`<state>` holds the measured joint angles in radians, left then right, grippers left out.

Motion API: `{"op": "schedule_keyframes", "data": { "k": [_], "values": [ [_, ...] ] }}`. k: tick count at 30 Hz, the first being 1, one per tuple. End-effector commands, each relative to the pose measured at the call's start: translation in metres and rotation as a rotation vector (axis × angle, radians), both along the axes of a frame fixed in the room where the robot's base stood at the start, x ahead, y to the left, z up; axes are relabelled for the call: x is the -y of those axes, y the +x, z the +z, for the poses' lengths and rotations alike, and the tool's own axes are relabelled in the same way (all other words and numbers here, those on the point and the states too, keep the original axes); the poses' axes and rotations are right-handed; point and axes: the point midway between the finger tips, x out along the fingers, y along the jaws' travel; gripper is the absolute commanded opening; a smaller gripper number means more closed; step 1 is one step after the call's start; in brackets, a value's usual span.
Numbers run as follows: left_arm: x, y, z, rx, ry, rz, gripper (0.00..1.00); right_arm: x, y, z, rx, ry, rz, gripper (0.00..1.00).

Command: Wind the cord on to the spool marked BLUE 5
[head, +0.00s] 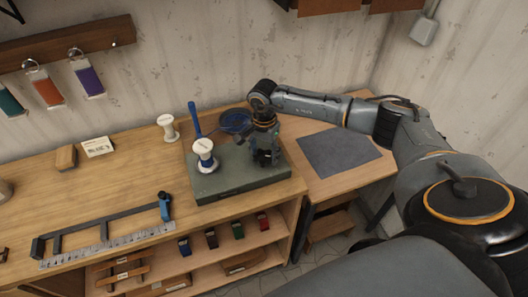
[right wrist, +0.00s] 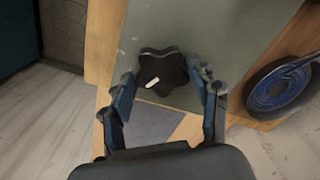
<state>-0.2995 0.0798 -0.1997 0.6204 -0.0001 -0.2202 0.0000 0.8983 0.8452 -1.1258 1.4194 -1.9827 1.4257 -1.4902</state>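A white spool with blue cord on it (head: 204,150) stands upright on a grey-green base (head: 225,182) on the workbench. Its marking is too small to read. A blue handle (head: 195,119) rises behind it. A coil of blue cord (head: 236,121) lies at the back of the base and also shows at the right of the right wrist view (right wrist: 284,88). My right gripper (head: 264,157) is over the right part of the base, pointing down. In the right wrist view its open fingers (right wrist: 163,80) stand either side of a black star knob (right wrist: 163,74); contact is unclear. My left gripper is out of view.
Another white spool (head: 167,128), a card (head: 97,147) and a wooden block (head: 66,157) stand left of the base. A ruler (head: 107,246) lies in front with a dark frame. A grey mat (head: 340,153) lies to the right. The wood between is clear.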

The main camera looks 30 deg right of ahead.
Motion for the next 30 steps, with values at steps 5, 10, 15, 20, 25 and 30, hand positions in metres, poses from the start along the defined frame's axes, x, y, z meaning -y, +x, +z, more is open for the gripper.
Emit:
{"op": "schedule_keyframes", "data": {
  "k": [5, 10, 15, 20, 25, 30],
  "values": [
    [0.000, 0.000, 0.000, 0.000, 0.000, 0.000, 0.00, 0.000, 0.000, 0.000, 0.001, 0.000, 0.000, 0.28],
    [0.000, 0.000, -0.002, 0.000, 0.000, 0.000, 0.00, 0.000, 0.000, 0.000, 0.001, 0.000, -0.011, 0.28],
    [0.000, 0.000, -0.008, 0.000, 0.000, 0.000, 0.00, -0.001, 0.001, -0.002, 0.003, 0.001, -0.063, 0.28],
    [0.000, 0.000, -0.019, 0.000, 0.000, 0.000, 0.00, -0.001, 0.001, -0.003, 0.003, 0.001, -0.160, 0.28],
    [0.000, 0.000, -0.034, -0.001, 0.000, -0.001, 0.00, -0.001, 0.001, -0.004, 0.003, 0.002, -0.307, 0.28],
    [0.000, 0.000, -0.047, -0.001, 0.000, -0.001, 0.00, -0.001, 0.001, -0.003, 0.005, 0.002, -0.469, 0.28]
  ]
}}
